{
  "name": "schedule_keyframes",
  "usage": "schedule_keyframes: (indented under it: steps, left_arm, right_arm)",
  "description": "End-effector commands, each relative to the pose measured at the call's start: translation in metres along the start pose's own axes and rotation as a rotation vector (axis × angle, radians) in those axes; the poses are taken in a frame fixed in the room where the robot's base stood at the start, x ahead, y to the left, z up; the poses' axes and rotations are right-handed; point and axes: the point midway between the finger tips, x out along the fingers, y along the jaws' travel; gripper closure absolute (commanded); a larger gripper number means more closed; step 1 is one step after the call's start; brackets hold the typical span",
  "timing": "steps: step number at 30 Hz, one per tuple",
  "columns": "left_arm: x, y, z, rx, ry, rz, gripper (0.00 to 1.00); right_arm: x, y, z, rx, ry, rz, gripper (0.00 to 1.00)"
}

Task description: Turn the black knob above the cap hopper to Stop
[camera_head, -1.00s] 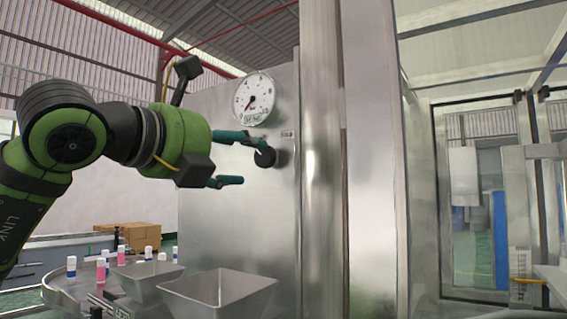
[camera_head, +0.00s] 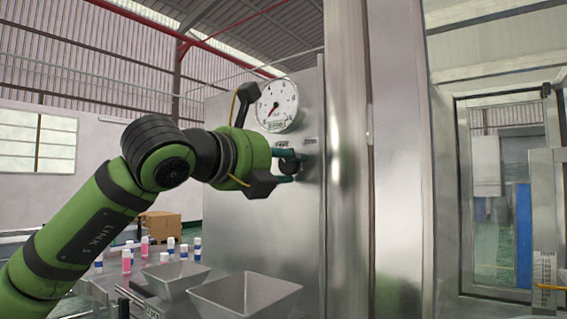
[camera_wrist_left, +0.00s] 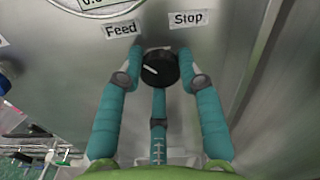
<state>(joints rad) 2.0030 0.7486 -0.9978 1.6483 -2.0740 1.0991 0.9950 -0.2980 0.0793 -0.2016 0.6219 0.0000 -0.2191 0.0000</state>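The black knob (camera_head: 291,167) sits on the steel panel below a round gauge. In the left wrist view the knob (camera_wrist_left: 160,68) lies below the labels Feed (camera_wrist_left: 121,30) and Stop (camera_wrist_left: 188,19). Its white mark points to the upper left, on the Feed side. My left gripper (camera_head: 287,166) has teal fingers on both sides of the knob and a third below it. In the left wrist view the gripper (camera_wrist_left: 161,66) looks closed in around the knob; firm contact is hard to confirm. My right gripper is not in view.
The gauge (camera_head: 277,105) is just above my gripper. Two steel hoppers (camera_head: 245,295) stand below, with several pink and white bottles (camera_head: 126,260) behind. A vertical steel column (camera_head: 346,150) stands right of the knob.

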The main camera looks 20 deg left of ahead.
Motion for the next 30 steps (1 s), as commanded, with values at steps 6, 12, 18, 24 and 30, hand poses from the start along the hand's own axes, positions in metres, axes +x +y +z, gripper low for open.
schedule_keyframes:
  steps: [6,12,18,24,30]
  left_arm:
    - [0.001,0.000,-0.002,0.001,0.004,0.001,0.96]
    - [0.001,0.000,-0.003,0.032,0.006,0.001,0.96]
    - [0.001,0.001,-0.004,0.131,0.007,0.000,0.96]
    - [0.001,0.000,-0.004,0.298,0.008,0.000,0.96]
    - [0.001,0.001,-0.004,0.488,0.008,-0.001,0.96]
  right_arm:
    - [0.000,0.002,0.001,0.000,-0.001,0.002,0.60]
    - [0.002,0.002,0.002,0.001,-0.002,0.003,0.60]
    - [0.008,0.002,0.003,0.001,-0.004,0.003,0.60]
    - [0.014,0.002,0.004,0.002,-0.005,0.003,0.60]
    - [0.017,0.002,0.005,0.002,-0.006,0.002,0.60]
